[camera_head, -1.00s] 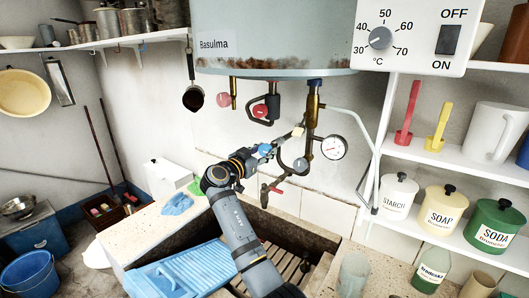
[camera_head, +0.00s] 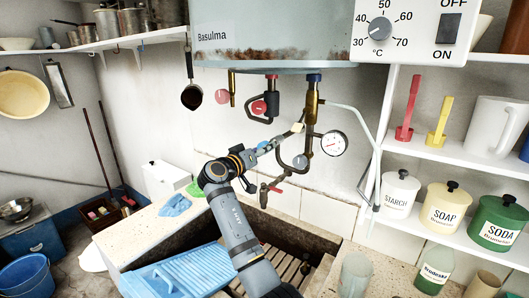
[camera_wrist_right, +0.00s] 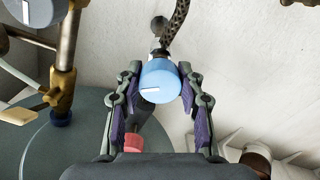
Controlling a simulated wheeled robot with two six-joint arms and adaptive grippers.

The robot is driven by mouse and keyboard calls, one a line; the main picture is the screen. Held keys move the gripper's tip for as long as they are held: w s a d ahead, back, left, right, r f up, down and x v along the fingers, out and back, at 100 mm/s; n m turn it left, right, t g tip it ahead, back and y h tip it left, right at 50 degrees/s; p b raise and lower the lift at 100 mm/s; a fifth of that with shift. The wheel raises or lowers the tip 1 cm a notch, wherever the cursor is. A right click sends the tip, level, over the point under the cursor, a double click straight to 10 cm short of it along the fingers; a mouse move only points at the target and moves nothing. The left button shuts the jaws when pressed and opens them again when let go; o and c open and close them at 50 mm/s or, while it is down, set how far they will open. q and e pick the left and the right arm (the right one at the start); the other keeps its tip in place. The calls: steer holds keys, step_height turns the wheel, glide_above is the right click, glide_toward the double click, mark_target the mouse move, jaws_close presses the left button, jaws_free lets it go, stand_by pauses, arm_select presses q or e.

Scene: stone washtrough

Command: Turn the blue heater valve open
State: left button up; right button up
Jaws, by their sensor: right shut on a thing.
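The blue heater valve is a round blue knob (camera_wrist_right: 160,82) with a short white mark on its face, pointing left and slightly down in the right wrist view. It sits between the two fingers of my right gripper (camera_wrist_right: 160,100), which are shut on it. In the head view my right gripper (camera_head: 268,146) reaches up to the pipework under the water heater (camera_head: 275,40), and the fingers mostly hide the knob there. My left gripper is not in view.
Beside the gripper are red knobs (camera_head: 259,108), a brass pipe (camera_head: 312,105), a round gauge (camera_head: 333,143) and a red-handled tap (camera_head: 270,188). The stone trough (camera_head: 335,240) lies below, with a blue washboard (camera_head: 175,272). Shelves of jars (camera_head: 447,205) stand at right.

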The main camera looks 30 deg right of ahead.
steer(key=n, duration=0.3)
steer(key=n+p, duration=0.1)
steer(key=shift+r+n, duration=0.25)
steer(key=shift+n, duration=0.15)
steer(key=n+p, duration=0.1)
steer(key=n, duration=0.2)
steer(key=shift+r, duration=0.1)
steer(key=shift+n+p, duration=0.75)
steer(key=shift+n, duration=0.65)
steer(key=o, duration=1.2)
steer(key=shift+w+a+f+n, duration=0.15)
steer(key=shift+a+f+n, duration=0.1)
steer(key=shift+n, duration=0.05)
steer(key=shift+d, duration=0.1)
